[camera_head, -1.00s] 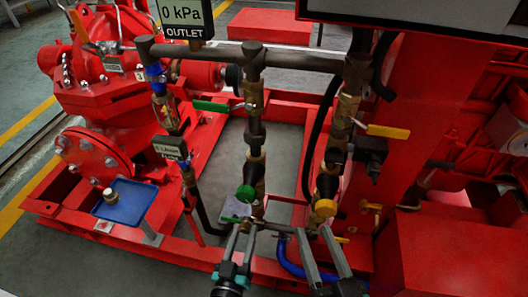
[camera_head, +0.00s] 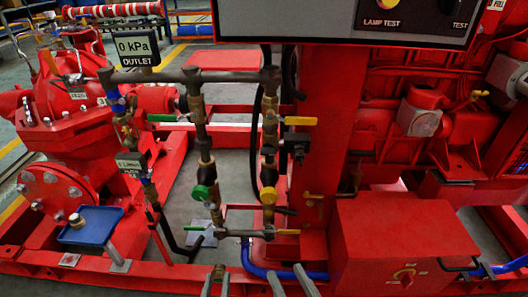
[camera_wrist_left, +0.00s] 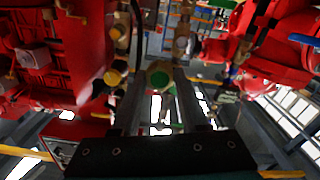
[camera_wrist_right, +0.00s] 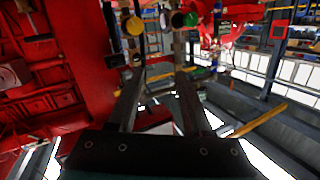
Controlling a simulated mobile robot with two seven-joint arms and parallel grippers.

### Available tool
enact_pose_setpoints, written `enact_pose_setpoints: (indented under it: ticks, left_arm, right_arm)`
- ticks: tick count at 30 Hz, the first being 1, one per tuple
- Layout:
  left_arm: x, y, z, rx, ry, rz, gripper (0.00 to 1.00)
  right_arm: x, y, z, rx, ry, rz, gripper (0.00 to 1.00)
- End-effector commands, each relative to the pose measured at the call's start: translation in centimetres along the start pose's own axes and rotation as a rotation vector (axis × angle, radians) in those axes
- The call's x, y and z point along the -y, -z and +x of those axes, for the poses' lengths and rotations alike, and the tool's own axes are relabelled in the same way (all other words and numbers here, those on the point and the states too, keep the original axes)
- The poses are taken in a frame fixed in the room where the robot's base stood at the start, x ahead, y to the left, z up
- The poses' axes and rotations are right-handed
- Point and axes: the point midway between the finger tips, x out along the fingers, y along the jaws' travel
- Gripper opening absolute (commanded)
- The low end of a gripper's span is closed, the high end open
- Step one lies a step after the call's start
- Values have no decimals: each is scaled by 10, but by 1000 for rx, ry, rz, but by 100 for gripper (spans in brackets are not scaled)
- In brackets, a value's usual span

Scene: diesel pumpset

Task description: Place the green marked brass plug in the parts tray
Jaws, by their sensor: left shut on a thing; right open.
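My left gripper (camera_head: 216,277) is at the bottom of the head view, shut on the small green marked brass plug (camera_head: 218,271). In the left wrist view the plug's green face (camera_wrist_left: 160,76) shows between the fingertips. A green-marked fitting (camera_head: 200,192) is on the left vertical pipe, above and apart from the gripper. The blue parts tray (camera_head: 103,230) stands at left on the red frame, with a brass piece (camera_head: 76,220) on it. My right gripper (camera_head: 290,279) is open and empty at the bottom; its spread fingers show in the right wrist view (camera_wrist_right: 155,85).
A yellow-marked fitting (camera_head: 268,196) is on the right pipe. A low pipe (camera_head: 250,233) with valve handles runs in front of the grippers. A red box (camera_head: 395,240) stands at right. A gauge and slanting pipe (camera_head: 155,205) rise between the left gripper and the tray.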

Motion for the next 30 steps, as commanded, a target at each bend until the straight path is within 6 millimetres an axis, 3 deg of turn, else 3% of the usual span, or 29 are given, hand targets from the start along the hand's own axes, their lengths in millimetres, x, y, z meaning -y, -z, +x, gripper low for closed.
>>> enact_pose_setpoints:
  ticks: [11,21,30]
  left_arm:
    - [-21,56,38,-15,-27,-27,0]
    - [-36,146,66,-18,-36,-28,0]
    - [-36,232,64,-22,-8,-12,0]
  right_arm:
    - [-13,-14,6,137,-26,-33,50]
    - [-35,-36,5,343,-74,-72,50]
    - [-54,-51,-6,525,-125,-95,50]
